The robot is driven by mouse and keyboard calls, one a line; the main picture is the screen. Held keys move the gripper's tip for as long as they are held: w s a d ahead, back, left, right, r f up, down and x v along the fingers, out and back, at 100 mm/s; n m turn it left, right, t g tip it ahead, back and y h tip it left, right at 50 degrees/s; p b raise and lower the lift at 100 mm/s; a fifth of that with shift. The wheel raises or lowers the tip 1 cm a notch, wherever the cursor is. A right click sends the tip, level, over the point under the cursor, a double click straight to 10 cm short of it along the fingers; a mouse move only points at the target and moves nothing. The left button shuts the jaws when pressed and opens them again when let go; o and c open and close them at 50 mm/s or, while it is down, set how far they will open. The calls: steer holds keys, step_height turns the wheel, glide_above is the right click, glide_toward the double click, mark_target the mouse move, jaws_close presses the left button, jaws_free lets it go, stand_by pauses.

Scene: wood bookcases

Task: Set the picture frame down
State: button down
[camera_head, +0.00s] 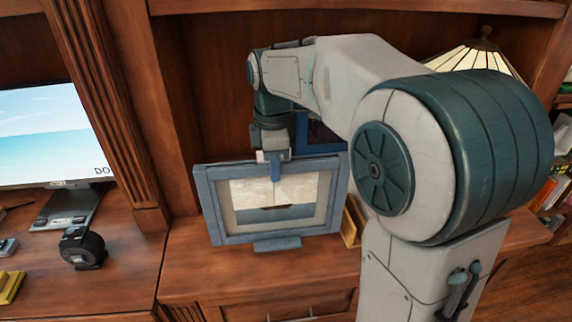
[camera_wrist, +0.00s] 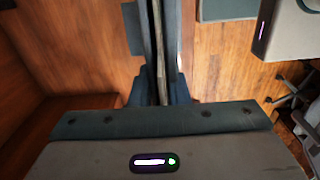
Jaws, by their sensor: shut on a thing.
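The picture frame (camera_head: 250,195) has a blue-grey border, a pale mat and a seascape-like picture. It stands upright, leaning slightly, over the wooden cabinet top (camera_head: 185,265) in the head view. My gripper (camera_head: 275,170) comes from above and is shut on the middle of its top edge. A small foot shows under its lower edge; I cannot tell whether it touches the wood. In the wrist view the frame (camera_wrist: 158,45) shows edge-on as a thin upright strip between the fingers (camera_wrist: 158,90). My arm hides part of the area to the right.
A dark blue framed object (camera_head: 322,135) stands behind, and a small wooden item (camera_head: 352,222) is close on the right. A monitor (camera_head: 45,135) and a black tape dispenser-like object (camera_head: 82,247) are on the left desk. A lampshade (camera_head: 475,58) is at right. Bare wood lies in front.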

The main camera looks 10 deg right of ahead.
mark_target(248, 193)
steer(key=a+f, duration=0.1)
steer(key=a, duration=0.1)
steer(key=a+f, duration=0.1)
steer(key=a, duration=0.1)
steer(key=w+a+f, duration=0.1)
steer(key=a, duration=0.1)
steer(key=shift+a+f, duration=0.1)
steer(key=shift+f, duration=2.2)
steer(key=shift+f, duration=0.15)
steer(key=c, duration=1.4)
jaws_free()
